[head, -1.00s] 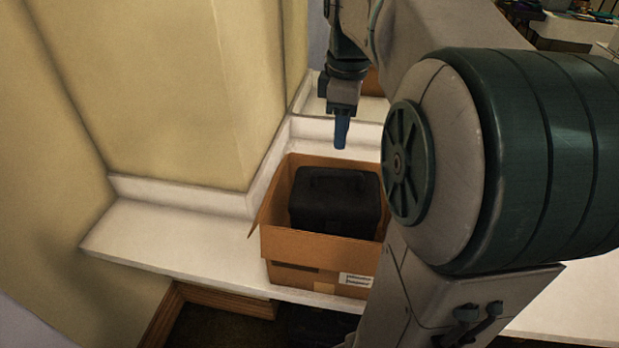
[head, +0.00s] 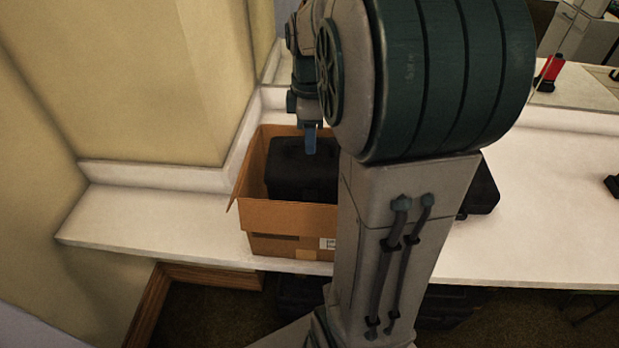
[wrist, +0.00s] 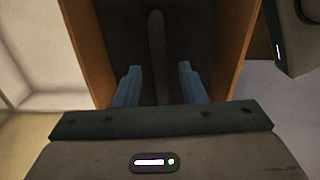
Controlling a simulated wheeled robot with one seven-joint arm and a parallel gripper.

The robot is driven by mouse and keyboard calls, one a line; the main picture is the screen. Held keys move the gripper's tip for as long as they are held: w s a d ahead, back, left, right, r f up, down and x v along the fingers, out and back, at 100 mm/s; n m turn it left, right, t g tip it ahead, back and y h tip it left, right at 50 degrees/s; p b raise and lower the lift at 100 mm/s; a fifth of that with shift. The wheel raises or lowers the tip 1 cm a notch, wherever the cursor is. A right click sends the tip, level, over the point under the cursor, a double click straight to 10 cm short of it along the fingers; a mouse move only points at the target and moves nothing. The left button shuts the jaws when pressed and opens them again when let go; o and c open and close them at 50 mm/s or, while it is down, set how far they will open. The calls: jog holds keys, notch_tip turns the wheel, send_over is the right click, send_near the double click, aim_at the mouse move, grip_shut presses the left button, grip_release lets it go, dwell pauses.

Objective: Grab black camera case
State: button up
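The black camera case (head: 292,172) sits inside an open cardboard box on the white counter. Its right part is hidden behind my arm in the head view. In the wrist view the dark case top (wrist: 119,33) fills the space between the box walls, with its handle (wrist: 157,55) running up the middle. My gripper (head: 310,140) is over the case, pointing down. In the wrist view its two blue fingers (wrist: 158,84) are apart, one on each side of the handle line, with nothing held. I cannot tell how far above the handle they are.
The cardboard box (head: 290,216) has walls close around the case and an outward flap at left. Walls rise behind the white counter (head: 150,222). Another black case (head: 482,190) lies right of my arm. A red and black object (head: 549,72) shows farther right.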

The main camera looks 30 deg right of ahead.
jog(key=shift+f, duration=1.15)
grip_shut()
jog(key=shift+r, duration=0.1)
dwell(0.4)
